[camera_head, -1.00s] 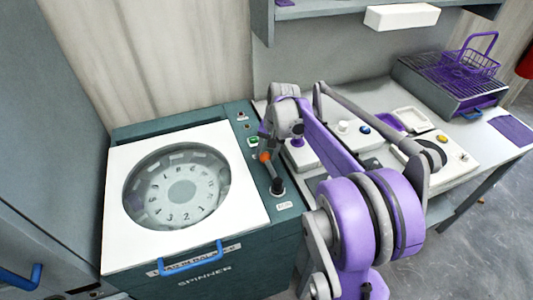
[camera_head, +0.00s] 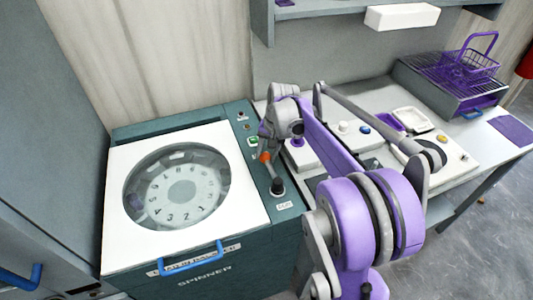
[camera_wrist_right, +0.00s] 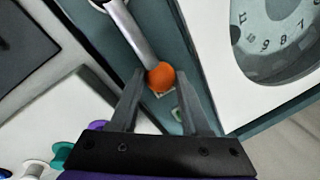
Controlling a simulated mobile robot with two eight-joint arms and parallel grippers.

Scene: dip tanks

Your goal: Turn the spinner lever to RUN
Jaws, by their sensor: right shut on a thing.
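The spinner (camera_head: 185,250) is a teal machine with a white top and a round window (camera_head: 178,187) showing a numbered dial. Its lever (camera_head: 271,172) is a grey bar with an orange knob (camera_head: 264,157), on the teal strip right of the white top. The lever points up and slightly left in the head view from its dark pivot (camera_head: 277,187). My right gripper (camera_wrist_right: 163,77) is shut on the orange knob, with a finger on each side in the wrist view. A small label (camera_head: 284,205) by the pivot is too small to read surely. My left gripper is not in view.
A green button (camera_head: 253,141) sits close to the knob. A blue handle (camera_head: 190,260) is on the spinner's front edge. To the right, a bench holds small jars, trays and a purple wire basket (camera_head: 470,62). A white box (camera_head: 402,16) hangs above.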

